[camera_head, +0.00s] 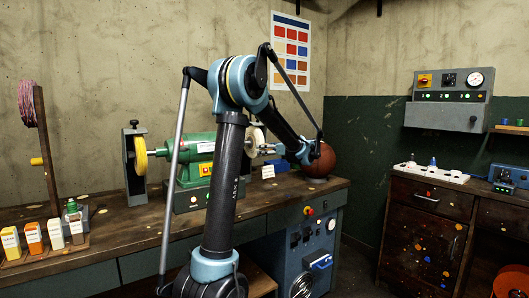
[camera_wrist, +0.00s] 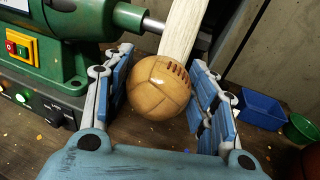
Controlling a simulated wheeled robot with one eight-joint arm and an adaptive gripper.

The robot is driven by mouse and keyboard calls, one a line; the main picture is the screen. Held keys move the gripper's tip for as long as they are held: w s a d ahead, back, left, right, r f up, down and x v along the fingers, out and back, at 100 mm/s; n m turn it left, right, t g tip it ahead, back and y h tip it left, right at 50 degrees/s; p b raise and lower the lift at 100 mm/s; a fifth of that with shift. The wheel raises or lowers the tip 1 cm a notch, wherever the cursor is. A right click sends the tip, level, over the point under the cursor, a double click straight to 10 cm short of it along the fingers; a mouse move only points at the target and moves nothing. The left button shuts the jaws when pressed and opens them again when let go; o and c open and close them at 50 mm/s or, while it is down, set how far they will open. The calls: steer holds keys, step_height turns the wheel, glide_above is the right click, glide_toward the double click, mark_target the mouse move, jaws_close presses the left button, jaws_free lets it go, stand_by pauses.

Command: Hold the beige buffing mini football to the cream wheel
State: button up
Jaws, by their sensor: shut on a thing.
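The beige mini football (camera_wrist: 160,87), a tan panelled ball with dark lacing, sits between the blue-padded fingers of my gripper (camera_wrist: 163,65) in the wrist view. My gripper is shut on it. The cream wheel (camera_wrist: 194,28) is directly beyond the ball, and the ball's upper edge meets the wheel's lower end in the picture. I cannot tell whether they press together. In the head view, the cream wheel (camera_head: 255,138) is at the right end of the green grinder, with my gripper (camera_head: 268,150) beside it. The football is not clearly visible there.
The green grinder (camera_head: 200,155) stands on the bench with a yellow wheel (camera_head: 140,157) at its left. A brown-orange ball (camera_head: 320,161) is right of my gripper. A blue bin (camera_wrist: 260,108) and a green bowl (camera_wrist: 302,129) are at the right. Labelled bottles stand at the bench's left.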

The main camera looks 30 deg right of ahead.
stand_by(0.4)
steer(key=s+f, duration=0.1)
steer(key=s, duration=0.6)
steer(key=shift+d, duration=0.25)
stand_by(0.3)
steer(key=shift+s+f, duration=0.1)
stand_by(1.5)
